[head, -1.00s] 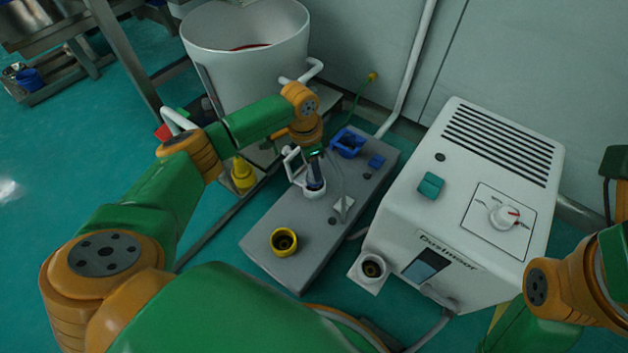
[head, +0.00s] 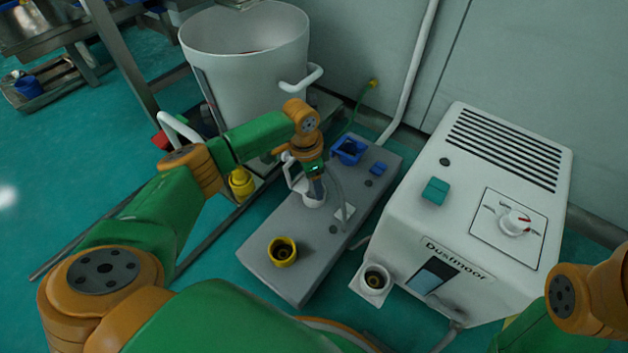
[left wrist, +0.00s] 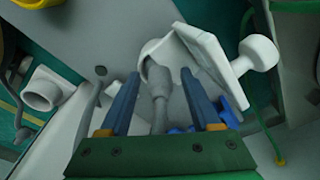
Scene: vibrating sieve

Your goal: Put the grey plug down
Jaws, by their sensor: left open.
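The grey plug (left wrist: 159,82) stands between the two blue fingers of my left gripper (left wrist: 160,105) in the left wrist view. A gap shows on both sides of it. Its far end is at the mouth of a white socket (left wrist: 153,52) with a raised white lid (left wrist: 215,62); how deep it sits I cannot tell. In the head view my left gripper (head: 317,188) points down at the white socket (head: 313,200) on the grey base block (head: 262,225), and hides the plug. My right gripper is out of view.
A yellow socket (head: 283,251) and a blue socket (head: 348,150) are on the same block. The white Dustmoor box (head: 465,215) stands to the right, with its own socket (head: 373,281). A large white drum (head: 245,65) stands behind. A thin grey cable (head: 337,184) runs beside my gripper.

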